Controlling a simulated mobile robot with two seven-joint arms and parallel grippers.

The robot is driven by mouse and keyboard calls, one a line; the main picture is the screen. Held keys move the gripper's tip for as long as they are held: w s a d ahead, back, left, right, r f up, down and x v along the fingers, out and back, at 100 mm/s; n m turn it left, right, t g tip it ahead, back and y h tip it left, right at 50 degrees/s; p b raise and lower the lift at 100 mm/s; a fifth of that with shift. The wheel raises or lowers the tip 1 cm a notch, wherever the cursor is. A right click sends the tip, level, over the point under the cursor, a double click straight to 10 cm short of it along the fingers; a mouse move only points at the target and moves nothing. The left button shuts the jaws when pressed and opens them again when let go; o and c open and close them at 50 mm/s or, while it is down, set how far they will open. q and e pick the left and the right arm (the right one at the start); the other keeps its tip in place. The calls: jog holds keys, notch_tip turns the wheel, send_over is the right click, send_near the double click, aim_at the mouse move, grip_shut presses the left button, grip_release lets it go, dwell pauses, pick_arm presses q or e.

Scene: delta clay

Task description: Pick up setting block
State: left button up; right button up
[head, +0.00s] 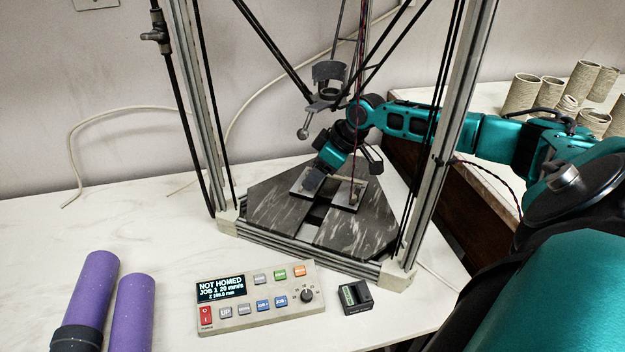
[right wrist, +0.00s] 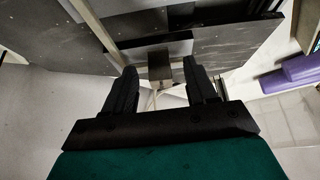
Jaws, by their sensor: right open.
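A small grey-brown block (right wrist: 160,66), which looks like the setting block, shows between and just beyond my right gripper's fingertips in the right wrist view. My right gripper (right wrist: 160,75) is open, with a gap visible on each side of the block, and holds nothing. In the head view my right arm reaches in from the right between the frame posts, and the right gripper (head: 313,182) points down at a light plate on the dark bed (head: 275,215). The block is mostly hidden there by the gripper. My left gripper is not in view.
Metal posts (head: 447,150) and slanted black rods surround the bed. A second light plate (head: 341,198) lies beside the gripper. A control box (head: 250,312) reading NOT HOMED and a small dark device (head: 355,297) stand in front. Purple cylinders (head: 88,295) are at left, beige tubes (head: 522,92) at right.

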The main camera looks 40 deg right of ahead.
jog(key=shift+w+a+f, duration=0.1)
jog(key=shift+w+f, duration=0.05)
jog(key=shift+f, duration=0.15)
jog(key=shift+c, duration=0.3)
grip_shut()
